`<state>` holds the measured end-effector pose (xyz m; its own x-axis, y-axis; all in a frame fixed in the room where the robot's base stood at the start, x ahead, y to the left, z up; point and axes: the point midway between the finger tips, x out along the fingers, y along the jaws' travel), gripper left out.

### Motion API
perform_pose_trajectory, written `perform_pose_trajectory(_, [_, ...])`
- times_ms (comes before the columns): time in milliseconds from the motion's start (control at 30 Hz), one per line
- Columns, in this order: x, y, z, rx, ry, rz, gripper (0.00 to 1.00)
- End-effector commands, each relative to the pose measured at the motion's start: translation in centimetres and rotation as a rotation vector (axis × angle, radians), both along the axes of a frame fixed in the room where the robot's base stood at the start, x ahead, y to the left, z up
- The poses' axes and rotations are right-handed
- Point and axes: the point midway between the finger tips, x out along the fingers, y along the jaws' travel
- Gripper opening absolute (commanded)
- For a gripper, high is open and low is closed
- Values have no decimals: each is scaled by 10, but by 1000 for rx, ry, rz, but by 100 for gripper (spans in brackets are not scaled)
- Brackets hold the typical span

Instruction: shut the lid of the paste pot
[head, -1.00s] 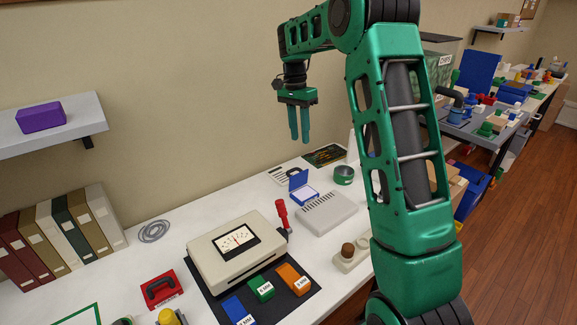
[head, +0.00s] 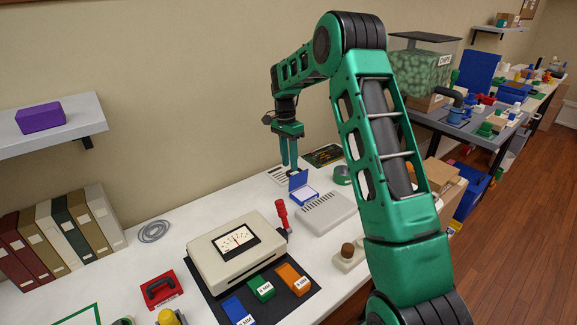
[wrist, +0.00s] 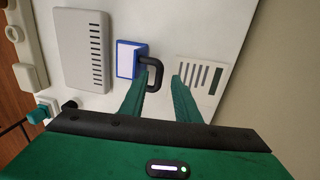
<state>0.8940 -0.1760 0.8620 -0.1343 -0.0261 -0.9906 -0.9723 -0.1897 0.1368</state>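The paste pot, which I take to be the small blue box with a pale inside (head: 307,196), stands on the white bench with its blue lid (head: 298,180) raised. In the wrist view the blue-rimmed pot (wrist: 126,60) is left of my fingers. A black loop handle (wrist: 157,62) juts from its right side, apparently from the lid. My gripper (head: 290,166) is open and empty, pointing down behind the lid. In the wrist view my gripper (wrist: 167,72) has its left fingertip overlapping the handle; I cannot tell whether they touch.
A grey slotted box (head: 327,213) lies in front of the pot. A green ring-shaped thing (head: 342,175) is to its right, and a red-handled tool (head: 281,212) is to its left. A striped card (wrist: 207,73) lies flat beyond the handle. The wall is close behind.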

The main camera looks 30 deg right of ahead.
Motion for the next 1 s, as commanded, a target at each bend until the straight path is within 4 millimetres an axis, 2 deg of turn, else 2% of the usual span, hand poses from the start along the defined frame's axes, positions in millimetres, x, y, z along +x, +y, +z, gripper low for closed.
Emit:
perform_pose_trajectory(200, [-2,0,-14,0,-1,0,29])
perform_pose_trajectory(467, [-2,0,-16,0,-1,0,29])
perform_pose_trajectory(500, [-2,0,-15,0,-1,0,27])
perform_pose_trajectory(600, [-2,0,-15,0,-1,0,3])
perform_pose_trajectory(633, [-2,0,-15,0,-1,0,0])
perform_pose_trajectory(1000, [-2,0,-15,0,-3,0,0])
